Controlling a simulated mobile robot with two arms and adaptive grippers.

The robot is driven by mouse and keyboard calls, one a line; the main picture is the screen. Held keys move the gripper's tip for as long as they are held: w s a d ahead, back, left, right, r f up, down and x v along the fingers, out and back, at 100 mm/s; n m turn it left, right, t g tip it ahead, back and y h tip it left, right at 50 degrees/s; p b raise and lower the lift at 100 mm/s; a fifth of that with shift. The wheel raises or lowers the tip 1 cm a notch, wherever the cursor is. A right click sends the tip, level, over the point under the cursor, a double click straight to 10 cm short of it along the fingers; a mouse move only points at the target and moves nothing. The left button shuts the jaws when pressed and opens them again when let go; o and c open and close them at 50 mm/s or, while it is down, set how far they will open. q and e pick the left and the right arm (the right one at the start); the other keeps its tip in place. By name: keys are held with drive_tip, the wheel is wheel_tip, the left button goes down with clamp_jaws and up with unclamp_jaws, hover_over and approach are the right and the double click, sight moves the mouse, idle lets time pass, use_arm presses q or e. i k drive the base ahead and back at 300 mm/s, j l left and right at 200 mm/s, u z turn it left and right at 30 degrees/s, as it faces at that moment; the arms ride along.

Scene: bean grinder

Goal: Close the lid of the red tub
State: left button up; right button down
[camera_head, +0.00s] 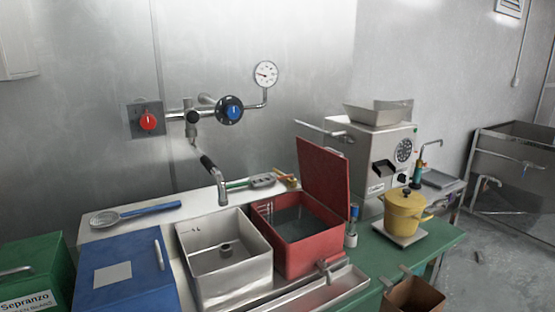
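The red tub (317,258) stands on the counter right of the middle, beside a metal sink basin. The inside of the tub shows a dark grey surface. Neither of my grippers shows in the head view, so I cannot see whether they are open or shut.
A metal basin (222,265) and a blue lidded box (124,278) stand left of the tub. A faucet (213,176) reaches over the basin from the wall. Right of the tub are a grinder machine (350,145) and a yellow pot (404,214).

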sight(324, 172)
drive_tip(key=l+u, duration=0.15)
drive_tip(key=u, duration=0.2)
drive_tip(key=i+l+u, duration=0.1)
drive_tip(key=u, duration=0.3)
drive_tip(key=l+u, duration=0.15)
drive_tip(key=l, duration=0.4)
drive_tip(key=l+u, duration=0.2)
drive_tip(key=l, duration=0.4)
drive_tip(key=k+l+u, duration=0.15)
drive_tip(key=l, duration=0.4)
drive_tip(key=l+u, duration=0.15)
drive_tip(key=l, duration=0.4)
drive_tip(key=k+l, duration=0.1)
drive_tip(key=l, duration=0.4)
drive_tip(key=k+l, duration=0.1)
drive_tip(key=l, duration=0.9)
drive_tip(key=k+u, duration=0.05)
